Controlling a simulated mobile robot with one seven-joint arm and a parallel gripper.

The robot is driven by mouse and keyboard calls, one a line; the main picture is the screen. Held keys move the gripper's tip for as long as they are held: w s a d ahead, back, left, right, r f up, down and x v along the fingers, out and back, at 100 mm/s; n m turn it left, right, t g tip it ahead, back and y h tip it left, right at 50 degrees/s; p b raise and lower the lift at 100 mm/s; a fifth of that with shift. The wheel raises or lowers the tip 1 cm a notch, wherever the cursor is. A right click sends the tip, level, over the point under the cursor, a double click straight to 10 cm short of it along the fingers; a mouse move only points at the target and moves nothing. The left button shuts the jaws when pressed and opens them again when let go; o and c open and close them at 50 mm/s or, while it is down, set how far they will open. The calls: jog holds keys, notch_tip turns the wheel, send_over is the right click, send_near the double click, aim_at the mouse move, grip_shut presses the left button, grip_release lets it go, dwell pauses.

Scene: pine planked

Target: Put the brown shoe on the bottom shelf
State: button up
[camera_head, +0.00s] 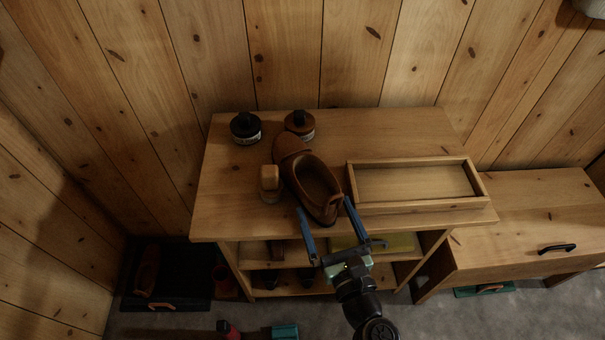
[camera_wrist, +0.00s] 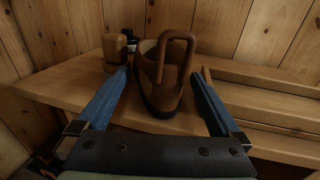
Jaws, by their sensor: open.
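The brown shoe (camera_head: 316,187) lies on the wooden table top, its toe toward the wall and its heel near the front edge. In the wrist view the shoe (camera_wrist: 163,92) is seen heel first, with a loop standing up at the heel. My gripper (camera_head: 328,208) is open, its two blue fingers on either side of the shoe's heel end. In the wrist view my gripper (camera_wrist: 163,85) shows a gap between the fingers and the shoe. The bottom shelf (camera_head: 290,283) is under the table top, partly hidden by my arm, with dark items on it.
A wooden block brush (camera_head: 269,182) stands just left of the shoe. A dark jar (camera_head: 245,128) and a brown jar (camera_head: 300,124) stand behind. An empty wooden tray (camera_head: 415,207) lies to the right. A low bench (camera_head: 530,220) stands at the right, a dark mat (camera_head: 185,275) at the left.

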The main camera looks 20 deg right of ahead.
aim_at(317, 200)
jog(key=shift+w+d, duration=0.2)
jog(key=shift+w, duration=2.65)
jog(key=shift+r, duration=0.1)
grip_shut()
